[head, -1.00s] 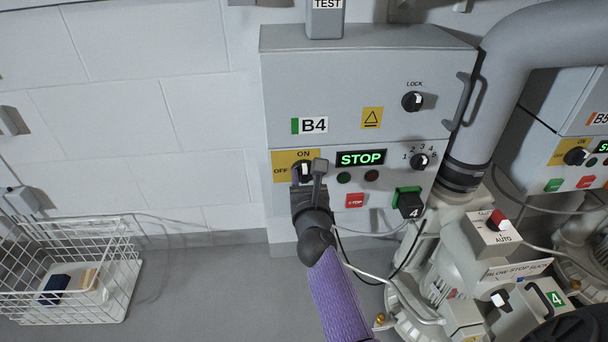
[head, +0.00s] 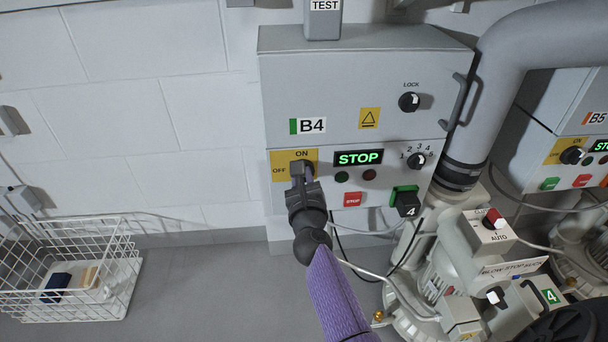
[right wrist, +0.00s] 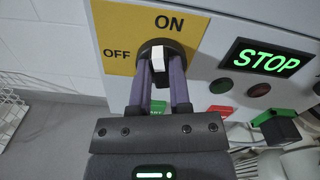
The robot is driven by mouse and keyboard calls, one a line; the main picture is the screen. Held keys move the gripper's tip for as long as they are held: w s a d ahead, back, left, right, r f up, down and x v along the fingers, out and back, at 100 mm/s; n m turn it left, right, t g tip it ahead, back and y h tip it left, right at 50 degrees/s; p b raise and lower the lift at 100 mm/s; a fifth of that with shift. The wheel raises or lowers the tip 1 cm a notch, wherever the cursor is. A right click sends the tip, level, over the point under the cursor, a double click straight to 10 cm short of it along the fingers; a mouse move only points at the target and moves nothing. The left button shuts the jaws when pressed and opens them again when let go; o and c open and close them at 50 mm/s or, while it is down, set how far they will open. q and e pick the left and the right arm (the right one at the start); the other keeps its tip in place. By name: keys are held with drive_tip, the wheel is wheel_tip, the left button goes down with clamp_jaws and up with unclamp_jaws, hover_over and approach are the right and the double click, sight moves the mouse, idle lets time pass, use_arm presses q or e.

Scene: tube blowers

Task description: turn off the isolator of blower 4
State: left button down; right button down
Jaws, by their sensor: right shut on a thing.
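The B4 panel's isolator is a black rotary knob with a white pointer bar (right wrist: 159,57) on a yellow ON/OFF plate (head: 281,163). In the right wrist view the bar points up, roughly towards ON; OFF is to the left. My right gripper (right wrist: 162,78) is shut on the knob, one finger on each side. In the head view my right gripper (head: 303,170) covers the knob. The panel's display (head: 358,158) reads STOP in green. My left gripper is not in view.
The blower (head: 445,270) and thick pipe (head: 535,45) stand at right. A wire basket (head: 75,305) is on the floor at left.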

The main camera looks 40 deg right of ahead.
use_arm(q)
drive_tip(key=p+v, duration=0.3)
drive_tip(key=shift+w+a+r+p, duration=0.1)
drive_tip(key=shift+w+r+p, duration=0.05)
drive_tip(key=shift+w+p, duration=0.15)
use_arm(e)
drive_tip(key=n, duration=0.9)
drive_tip(key=f+n, duration=0.1)
drive_tip(key=n, duration=0.4)
drive_tip(key=shift+w+a+n, duration=0.25)
drive_tip(key=shift+a+n, duration=0.05)
drive_tip(key=shift+a, duration=0.1)
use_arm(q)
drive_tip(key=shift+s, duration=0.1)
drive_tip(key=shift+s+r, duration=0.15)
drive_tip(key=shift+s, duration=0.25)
use_arm(e)
drive_tip(key=shift+f, duration=0.1)
